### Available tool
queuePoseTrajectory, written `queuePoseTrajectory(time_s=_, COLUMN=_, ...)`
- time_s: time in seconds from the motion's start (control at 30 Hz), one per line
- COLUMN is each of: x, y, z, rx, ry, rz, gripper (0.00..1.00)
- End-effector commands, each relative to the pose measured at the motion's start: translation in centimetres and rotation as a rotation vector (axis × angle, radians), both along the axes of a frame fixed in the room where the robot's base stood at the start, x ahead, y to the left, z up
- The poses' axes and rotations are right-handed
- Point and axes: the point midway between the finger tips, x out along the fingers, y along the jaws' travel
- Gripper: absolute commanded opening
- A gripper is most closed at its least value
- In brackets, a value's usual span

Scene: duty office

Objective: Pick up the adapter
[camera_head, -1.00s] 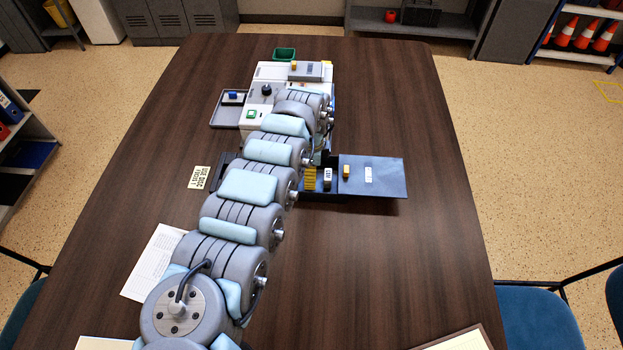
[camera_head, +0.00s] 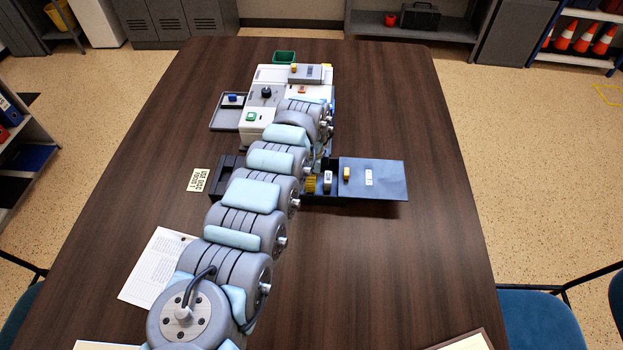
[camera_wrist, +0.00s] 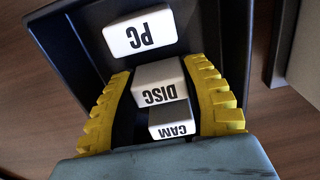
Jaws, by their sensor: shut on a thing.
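In the wrist view, the yellow ribbed fingers of my gripper (camera_wrist: 158,68) close on both sides of a white adapter block marked DISC (camera_wrist: 160,84). A smaller block marked CAM (camera_wrist: 172,122) shows just below it, also between the fingers; whether they touch it I cannot tell. A white block marked PC (camera_wrist: 138,35) lies apart, beyond the fingertips. All are within the walls of a dark box (camera_wrist: 62,50). In the head view, my arm covers much of this box (camera_head: 222,176); a yellow finger and a white block (camera_head: 328,181) show at its right part.
A printed sign (camera_head: 198,181) lies to the left. A white device (camera_head: 262,118), a grey tray (camera_head: 222,117) and a green bin (camera_head: 284,57) stand behind.

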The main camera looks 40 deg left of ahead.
Motion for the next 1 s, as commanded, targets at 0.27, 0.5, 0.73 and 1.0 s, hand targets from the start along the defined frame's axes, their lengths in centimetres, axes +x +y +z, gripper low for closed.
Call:
queuePoseTrajectory(time_s=0.27, x=0.0, y=0.2, z=3.1, rx=0.003, ry=0.0, rz=0.001, gripper=0.22)
queuePoseTrajectory(time_s=0.5, x=-1.1, y=-0.4, z=4.9, rx=0.0, ry=-0.002, rz=0.003, gripper=0.22)
queuePoseTrajectory(time_s=0.73, x=-2.5, y=-1.3, z=6.7, rx=0.001, ry=0.001, rz=0.001, gripper=0.22)
queuePoseTrajectory(time_s=1.0, x=-4.0, y=-2.2, z=8.8, rx=0.002, ry=-0.001, rz=0.001, gripper=0.22)
